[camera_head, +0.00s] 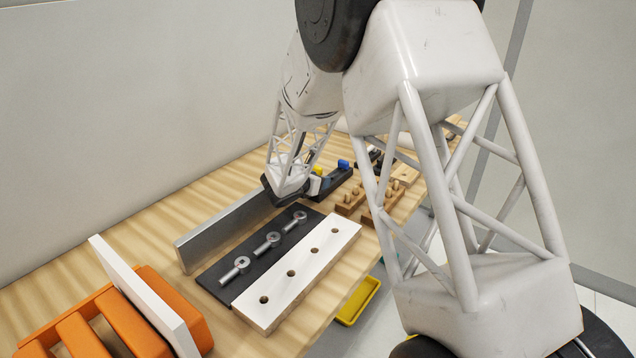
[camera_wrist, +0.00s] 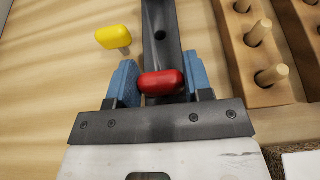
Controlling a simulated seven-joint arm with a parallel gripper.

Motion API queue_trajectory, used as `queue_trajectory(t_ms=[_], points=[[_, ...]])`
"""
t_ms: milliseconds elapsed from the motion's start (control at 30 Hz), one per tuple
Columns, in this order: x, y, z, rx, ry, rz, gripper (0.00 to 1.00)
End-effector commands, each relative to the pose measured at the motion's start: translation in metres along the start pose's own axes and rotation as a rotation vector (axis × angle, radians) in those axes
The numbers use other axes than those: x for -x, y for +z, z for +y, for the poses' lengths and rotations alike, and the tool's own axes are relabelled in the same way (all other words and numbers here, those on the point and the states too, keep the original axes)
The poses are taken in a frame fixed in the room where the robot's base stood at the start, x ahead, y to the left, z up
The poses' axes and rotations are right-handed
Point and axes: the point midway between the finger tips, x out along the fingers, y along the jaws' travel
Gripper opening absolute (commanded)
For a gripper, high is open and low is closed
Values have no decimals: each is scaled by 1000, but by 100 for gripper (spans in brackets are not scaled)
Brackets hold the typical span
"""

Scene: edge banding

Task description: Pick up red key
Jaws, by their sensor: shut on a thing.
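The red key (camera_wrist: 161,83) shows in the wrist view, a rounded red head between the two blue fingers of my gripper (camera_wrist: 160,85). The fingers are shut on it. It is over or just in front of a dark bar; I cannot tell whether it is clear of the bar. A yellow key (camera_wrist: 116,38) with a grey shank is at the left of my gripper. In the head view my arm hides the red key. A yellow key head (camera_head: 318,171) and a blue one (camera_head: 343,164) show beside my wrist.
The dark bar (camera_wrist: 165,50) has a round hole. Wooden blocks with pegs (camera_wrist: 250,50) stand close on the right.

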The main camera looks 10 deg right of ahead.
Motion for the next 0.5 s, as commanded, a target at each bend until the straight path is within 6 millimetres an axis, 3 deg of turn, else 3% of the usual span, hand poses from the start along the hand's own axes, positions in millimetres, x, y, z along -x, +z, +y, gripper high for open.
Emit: queue_trajectory(t_ms=[267,500], points=[[12,30,0,-4,1,-1,23],[34,22,-25,0,1,-1,23]])
